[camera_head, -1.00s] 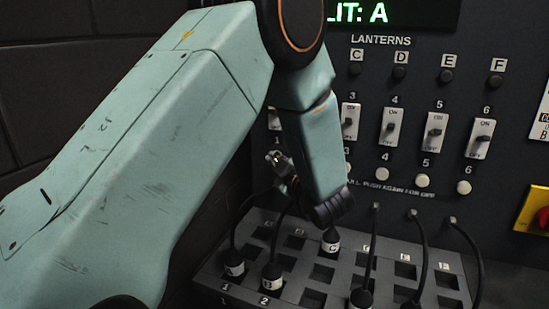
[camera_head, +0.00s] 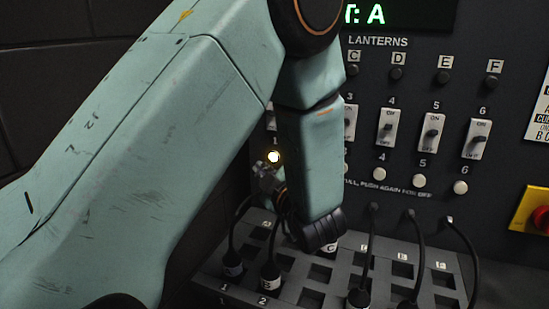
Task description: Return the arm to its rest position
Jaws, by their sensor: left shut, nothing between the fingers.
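My left arm (camera_head: 170,130), pale green, comes in from the left and covers much of the view. Its forearm hangs down in front of the panel to a dark wrist. My left gripper (camera_head: 266,174) is small and partly hidden beside the wrist. It is shut and empty, just below a glowing round button (camera_head: 274,156) under the number 1. I cannot tell whether it touches the button. My right gripper is not in view.
The dark panel carries numbered switches (camera_head: 388,127), pale buttons (camera_head: 419,181), lantern knobs (camera_head: 443,77) and a green display (camera_head: 400,14). Below it, a socket tray (camera_head: 312,298) holds black plugs (camera_head: 269,275) with cables. A red knob on a yellow plate (camera_head: 534,212) is at right.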

